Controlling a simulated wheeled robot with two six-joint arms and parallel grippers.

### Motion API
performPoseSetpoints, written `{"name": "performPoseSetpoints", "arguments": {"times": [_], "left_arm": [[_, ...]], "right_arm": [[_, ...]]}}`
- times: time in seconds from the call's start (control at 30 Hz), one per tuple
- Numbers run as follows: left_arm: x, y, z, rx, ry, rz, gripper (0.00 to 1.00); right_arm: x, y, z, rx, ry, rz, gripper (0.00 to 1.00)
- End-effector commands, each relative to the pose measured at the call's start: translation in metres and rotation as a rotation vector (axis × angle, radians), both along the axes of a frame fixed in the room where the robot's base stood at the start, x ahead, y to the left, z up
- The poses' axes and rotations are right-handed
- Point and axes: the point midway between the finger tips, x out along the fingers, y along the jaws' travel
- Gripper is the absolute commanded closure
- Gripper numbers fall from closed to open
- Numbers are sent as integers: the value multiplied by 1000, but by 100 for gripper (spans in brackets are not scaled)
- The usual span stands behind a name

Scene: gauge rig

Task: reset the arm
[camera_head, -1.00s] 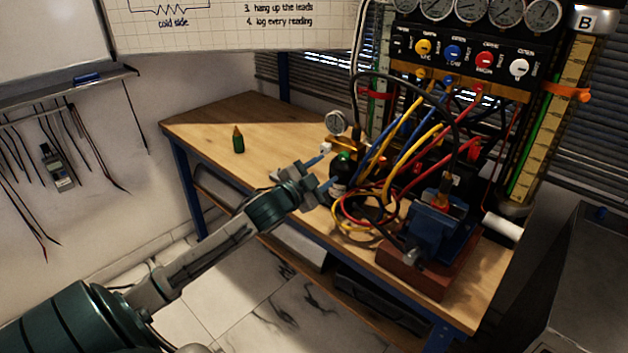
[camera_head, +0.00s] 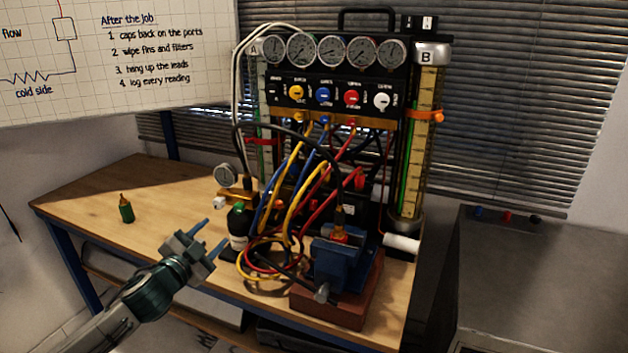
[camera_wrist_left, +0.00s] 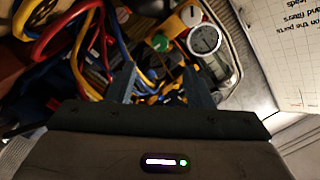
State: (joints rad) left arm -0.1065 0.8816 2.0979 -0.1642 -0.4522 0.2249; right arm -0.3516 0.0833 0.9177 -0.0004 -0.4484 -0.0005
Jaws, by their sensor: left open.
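My left gripper (camera_head: 208,238) is open and empty in the head view. My right gripper is not in view.
The wooden bench (camera_head: 80,195) carries a gauge rig (camera_head: 335,80) with coloured hoses (camera_head: 295,200), a blue vise (camera_head: 338,260) on a red-brown block and a small green bottle (camera_head: 126,210). The bench's left part is mostly clear. A grey cabinet (camera_head: 540,270) stands at right.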

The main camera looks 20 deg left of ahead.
Motion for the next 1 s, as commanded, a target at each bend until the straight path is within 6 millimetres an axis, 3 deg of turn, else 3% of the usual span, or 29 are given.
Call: {"name": "performPoseSetpoints", "arguments": {"times": [0.13, 0.27, 0.37, 0.5, 0.6, 0.8, 1.0], "left_arm": [[-4, -2, -10, -20, 22, 17, 53], [-26, -14, -53, -100, 127, 92, 53], [-61, -31, -103, -193, 275, 185, 53], [-126, -61, -167, -317, 523, 313, 53], [-170, -82, -197, -383, 679, 378, 53], [-236, -116, -228, -468, 909, 454, 53], [-290, -145, -241, -533, 1090, 498, 53]], "right_arm": [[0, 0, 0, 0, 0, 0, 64], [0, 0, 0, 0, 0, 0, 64], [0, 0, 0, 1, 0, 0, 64], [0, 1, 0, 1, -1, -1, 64], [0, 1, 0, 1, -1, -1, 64], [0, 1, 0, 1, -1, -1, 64], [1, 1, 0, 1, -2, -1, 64]]}}
